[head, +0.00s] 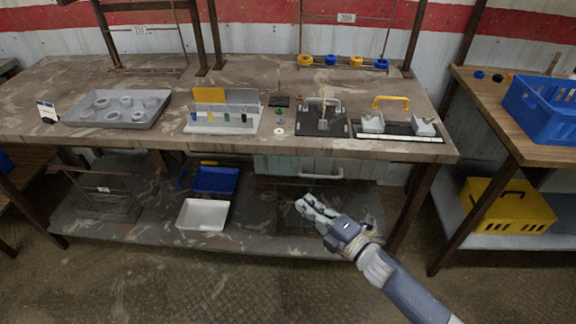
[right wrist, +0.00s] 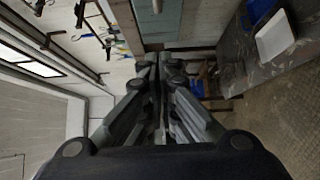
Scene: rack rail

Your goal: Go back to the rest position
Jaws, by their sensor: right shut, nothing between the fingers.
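My right gripper (head: 308,203) is in the head view, in front of the bench and below the level of its top. Its arm comes in from the lower right. It is shut and empty. In the right wrist view my right gripper (right wrist: 153,62) shows with its fingers together and nothing between them. My left gripper is not in either view.
The workbench (head: 160,143) holds a grey tray (head: 118,108), a white rack (head: 224,120) and a black board (head: 322,120). Its lower shelf holds a white bin (head: 203,214) and blue bin (head: 214,180). A side table (head: 500,115) stands right. The floor in front is clear.

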